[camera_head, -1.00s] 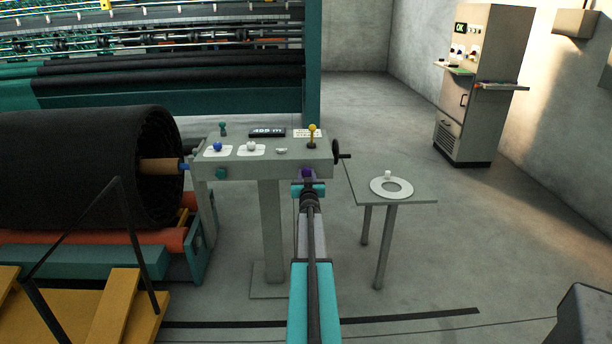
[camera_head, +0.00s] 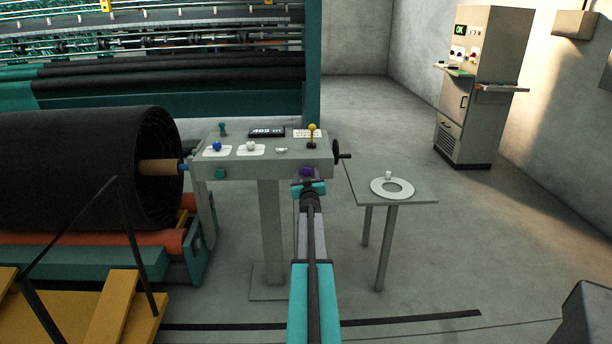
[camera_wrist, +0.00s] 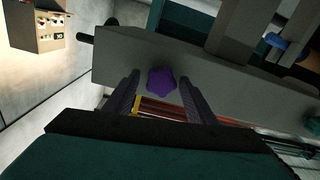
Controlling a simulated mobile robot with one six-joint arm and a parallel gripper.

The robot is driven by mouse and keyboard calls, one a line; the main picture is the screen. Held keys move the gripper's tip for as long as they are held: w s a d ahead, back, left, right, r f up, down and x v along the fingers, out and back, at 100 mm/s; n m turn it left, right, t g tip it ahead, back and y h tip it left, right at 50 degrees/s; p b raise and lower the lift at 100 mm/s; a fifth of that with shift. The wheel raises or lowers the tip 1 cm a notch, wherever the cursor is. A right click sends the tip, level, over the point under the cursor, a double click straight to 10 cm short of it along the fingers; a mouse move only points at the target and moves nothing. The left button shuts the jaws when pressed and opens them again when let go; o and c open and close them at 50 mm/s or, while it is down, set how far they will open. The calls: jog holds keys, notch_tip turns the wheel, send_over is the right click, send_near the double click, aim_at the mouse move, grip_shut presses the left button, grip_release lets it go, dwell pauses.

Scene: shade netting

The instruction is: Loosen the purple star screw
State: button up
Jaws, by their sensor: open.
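The purple star screw (camera_head: 306,172) is on the front face of the grey console (camera_head: 228,166), near its right end below the yellow-topped lever. In the wrist view the star screw (camera_wrist: 161,81) shows between the two dark fingers of my gripper (camera_wrist: 160,74). The fingers are open, with a visible gap on each side of the star. In the head view my gripper (camera_head: 309,184) is right in front of the screw and partly covers the area below it. Whether the fingers reach around the screw in depth, I cannot tell.
A black handwheel (camera_head: 339,150) sticks out at the console's right end. A small grey table (camera_head: 415,197) with a white ring (camera_head: 378,190) stands to the right. A large black roll (camera_head: 80,165) lies to the left.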

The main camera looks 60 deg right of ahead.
aim_at(307, 173)
jog(key=shift+a, duration=0.1)
jog(key=shift+v, duration=2.45)
jog(key=o, duration=0.6)
jog(key=shift+c, duration=0.2)
jog(key=b+v, duration=0.2)
jog(key=v, duration=1.1)
jog(key=shift+s+a, duration=0.25)
jog(key=shift+a, duration=0.05)
